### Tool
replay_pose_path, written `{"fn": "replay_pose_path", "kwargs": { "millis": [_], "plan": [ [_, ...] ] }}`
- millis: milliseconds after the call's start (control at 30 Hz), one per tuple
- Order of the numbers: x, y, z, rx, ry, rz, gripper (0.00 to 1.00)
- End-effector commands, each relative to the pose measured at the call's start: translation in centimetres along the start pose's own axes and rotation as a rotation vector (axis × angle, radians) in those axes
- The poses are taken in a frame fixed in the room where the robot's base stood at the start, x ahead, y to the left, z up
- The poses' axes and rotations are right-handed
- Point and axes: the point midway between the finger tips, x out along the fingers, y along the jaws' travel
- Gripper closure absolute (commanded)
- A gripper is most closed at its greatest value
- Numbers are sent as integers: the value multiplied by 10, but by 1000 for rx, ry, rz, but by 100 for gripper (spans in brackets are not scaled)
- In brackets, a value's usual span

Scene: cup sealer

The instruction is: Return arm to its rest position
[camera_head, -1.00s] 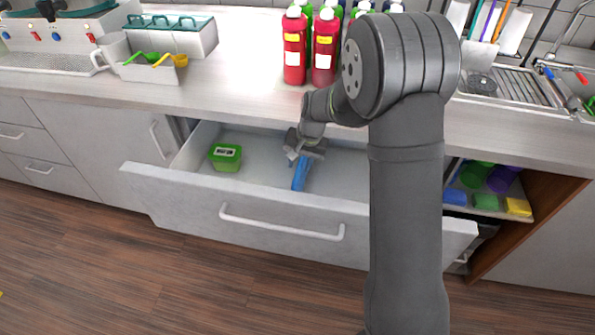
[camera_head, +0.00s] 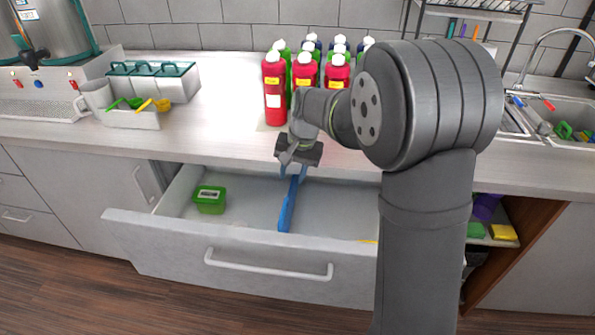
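My gripper (camera_head: 293,172) is above the open drawer (camera_head: 240,233), near the front edge of the counter, and points down. Its two fingers look spread apart, one on each side of the far end of a long blue item (camera_head: 287,208). The blue item lies in the drawer, running from front to back. It appears to be below the fingers and not gripped, though the overlap hides its far end. My arm comes in from the right and covers the right part of the drawer.
A green box (camera_head: 209,199) sits in the drawer's left part. Red bottles (camera_head: 275,90) stand on the counter just behind my gripper. A grey bin with spoons (camera_head: 134,117) is at the left. An open shelf with a yellow block (camera_head: 503,232) is at the lower right.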

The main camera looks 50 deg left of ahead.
Motion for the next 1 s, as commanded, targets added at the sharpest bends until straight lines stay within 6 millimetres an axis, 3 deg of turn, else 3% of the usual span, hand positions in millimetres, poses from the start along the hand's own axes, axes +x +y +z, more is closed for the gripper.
{"fn": "replay_pose_path", "kwargs": {
  "millis": [267,800,1000],
  "plan": [
    [23,0,0,0,-3,1,66],
    [130,0,1,0,-4,2,66],
    [162,0,0,-1,-2,1,66]
  ]
}}
